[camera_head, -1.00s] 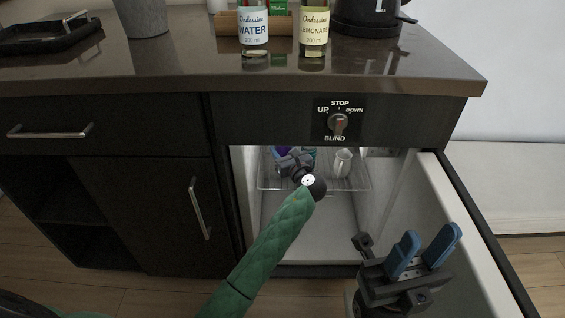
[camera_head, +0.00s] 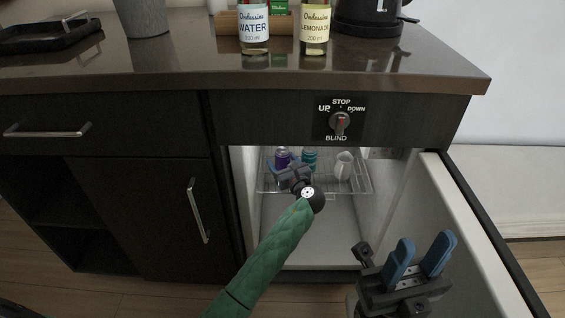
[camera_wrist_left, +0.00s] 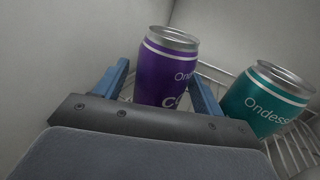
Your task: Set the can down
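A purple can (camera_head: 282,159) stands upright on the wire rack (camera_head: 357,187) inside the open fridge. In the left wrist view the purple can (camera_wrist_left: 166,72) is just ahead of and between my blue fingers, with a gap at the left finger; the right finger overlaps its edge. My left gripper (camera_head: 290,172) is open at the rack's front, and its fingertips are small in the head view. A teal can (camera_head: 309,158) stands to the right, also in the wrist view (camera_wrist_left: 266,98). My right gripper (camera_head: 425,254) is open and empty near the fridge door.
A white mug-like vessel (camera_head: 344,165) stands on the rack's right. The open fridge door (camera_head: 460,230) is at the right. The counter (camera_head: 180,62) above carries a water bottle (camera_head: 254,25), a lemonade bottle (camera_head: 315,25) and a kettle (camera_head: 368,15).

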